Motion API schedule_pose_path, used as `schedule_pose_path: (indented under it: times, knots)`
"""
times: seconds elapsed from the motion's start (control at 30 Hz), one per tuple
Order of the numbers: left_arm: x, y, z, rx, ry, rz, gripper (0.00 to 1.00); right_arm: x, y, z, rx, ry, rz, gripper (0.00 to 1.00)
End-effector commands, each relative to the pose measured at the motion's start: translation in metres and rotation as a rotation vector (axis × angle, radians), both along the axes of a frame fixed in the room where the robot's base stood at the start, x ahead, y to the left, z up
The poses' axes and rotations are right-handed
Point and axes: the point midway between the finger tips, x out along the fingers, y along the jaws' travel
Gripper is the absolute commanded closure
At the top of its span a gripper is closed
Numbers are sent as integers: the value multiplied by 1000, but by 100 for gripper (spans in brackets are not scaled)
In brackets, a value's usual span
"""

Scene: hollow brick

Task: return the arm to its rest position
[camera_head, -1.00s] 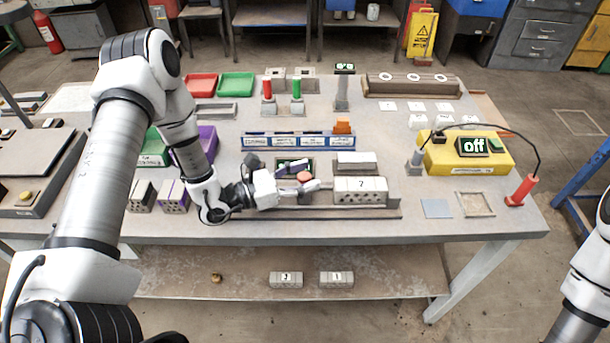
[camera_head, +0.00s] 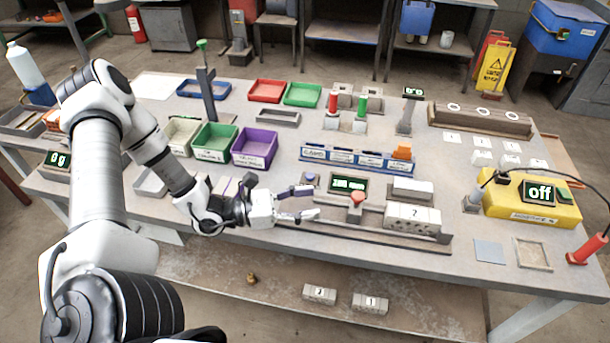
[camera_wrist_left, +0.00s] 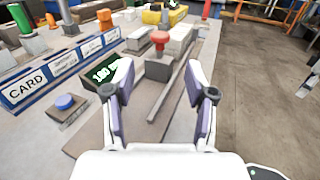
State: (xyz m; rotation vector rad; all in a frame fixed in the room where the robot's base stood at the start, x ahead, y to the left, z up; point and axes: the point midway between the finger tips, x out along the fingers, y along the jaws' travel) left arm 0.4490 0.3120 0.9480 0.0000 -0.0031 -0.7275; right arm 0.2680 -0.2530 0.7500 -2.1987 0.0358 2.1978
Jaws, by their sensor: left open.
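My left arm (camera_head: 95,190) reaches in from the left over the workbench. My left gripper (camera_head: 312,203) is open and empty, just left of the red button (camera_head: 357,198) and the green display (camera_head: 348,184). In the left wrist view the two fingers of the gripper (camera_wrist_left: 158,70) stand apart, with nothing between them. The grey hollow brick marked 2 (camera_head: 412,217) rests at the right part of the long rail (camera_head: 350,236), apart from the fingers. My right gripper is out of view.
Purple (camera_head: 254,148) and green bins (camera_head: 214,142) stand behind my left arm. A green-topped post (camera_head: 207,95) rises at the back. A blue card rack (camera_head: 357,158) lies beyond the gripper. A yellow box reading off (camera_head: 530,200) is at the right. Two bricks lie on the lower shelf.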

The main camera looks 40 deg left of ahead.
Motion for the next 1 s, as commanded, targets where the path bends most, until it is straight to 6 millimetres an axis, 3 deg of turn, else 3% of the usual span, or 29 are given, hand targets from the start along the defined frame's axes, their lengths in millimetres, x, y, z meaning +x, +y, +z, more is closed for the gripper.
schedule_pose_path:
  times: [0.6,0.67,0.77,0.87,0.9,0.97,1.0]
  knots:
    - [-3,1,-3,1,7,-1,44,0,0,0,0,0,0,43]
    - [-5,-5,-7,12,21,-25,44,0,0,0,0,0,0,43]
    - [-11,-35,-19,55,63,-133,44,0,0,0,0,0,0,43]
    - [-50,-97,-35,129,110,-412,44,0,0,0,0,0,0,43]
    - [-77,-119,-46,178,139,-556,44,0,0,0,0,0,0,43]
    - [-124,-143,-64,269,182,-784,44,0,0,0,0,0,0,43]
    - [-158,-151,-77,338,208,-942,44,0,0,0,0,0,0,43]
